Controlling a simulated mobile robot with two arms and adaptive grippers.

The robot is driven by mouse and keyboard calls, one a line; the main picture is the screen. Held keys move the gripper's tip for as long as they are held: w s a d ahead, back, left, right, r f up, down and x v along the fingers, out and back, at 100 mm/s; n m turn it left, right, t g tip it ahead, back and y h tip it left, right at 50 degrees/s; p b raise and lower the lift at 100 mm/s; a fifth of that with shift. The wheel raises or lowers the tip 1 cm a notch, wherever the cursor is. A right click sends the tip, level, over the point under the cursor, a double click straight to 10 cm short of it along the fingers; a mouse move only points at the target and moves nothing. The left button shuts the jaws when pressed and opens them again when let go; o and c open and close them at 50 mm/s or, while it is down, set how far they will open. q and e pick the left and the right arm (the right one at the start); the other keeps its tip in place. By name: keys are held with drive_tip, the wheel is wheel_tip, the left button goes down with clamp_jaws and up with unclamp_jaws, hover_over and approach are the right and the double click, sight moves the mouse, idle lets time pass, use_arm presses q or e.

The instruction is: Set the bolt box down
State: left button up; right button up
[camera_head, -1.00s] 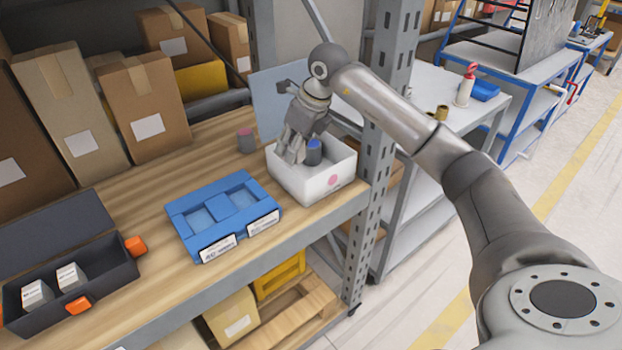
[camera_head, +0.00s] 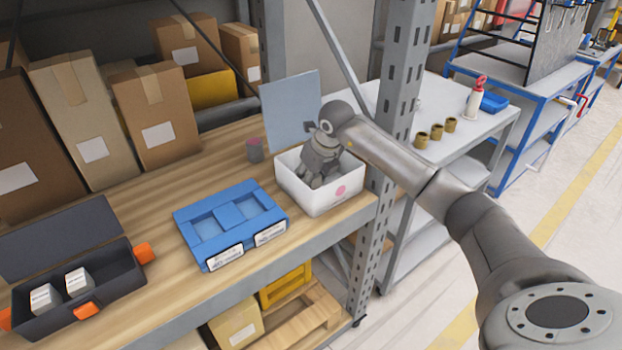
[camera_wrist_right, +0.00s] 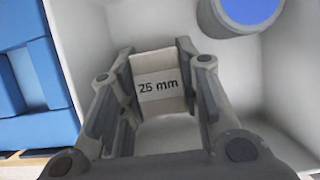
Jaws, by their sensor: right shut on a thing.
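The bolt box (camera_wrist_right: 158,84), a small white carton with a "25 mm" label, sits between the fingers of my right gripper (camera_wrist_right: 155,95) in the right wrist view. The gripper is shut on it. In the head view my right gripper (camera_head: 314,180) reaches down inside the white bin (camera_head: 322,200) and hides the box. I cannot tell whether the box touches the bin floor. A blue-topped cylinder (camera_wrist_right: 247,14) stands in the bin beside the gripper in the wrist view; in the head view it is hidden. My left gripper is not in view.
A blue two-compartment tray (camera_head: 230,213) with front labels lies left of the bin. An open dark case (camera_head: 108,285) holds two white boxes. A shelf post (camera_head: 375,245) rises right of the bin.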

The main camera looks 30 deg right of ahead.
drive_tip(key=shift+f, duration=0.55)
drive_tip(key=shift+f, duration=0.15)
drive_tip(key=o, duration=0.8)
drive_tip(key=shift+r, duration=0.35)
drive_tip(key=b+v, duration=0.1)
drive_tip(key=v, duration=1)
drive_tip(key=shift+s+r, duration=0.25)
drive_tip(key=shift+r, duration=0.05)
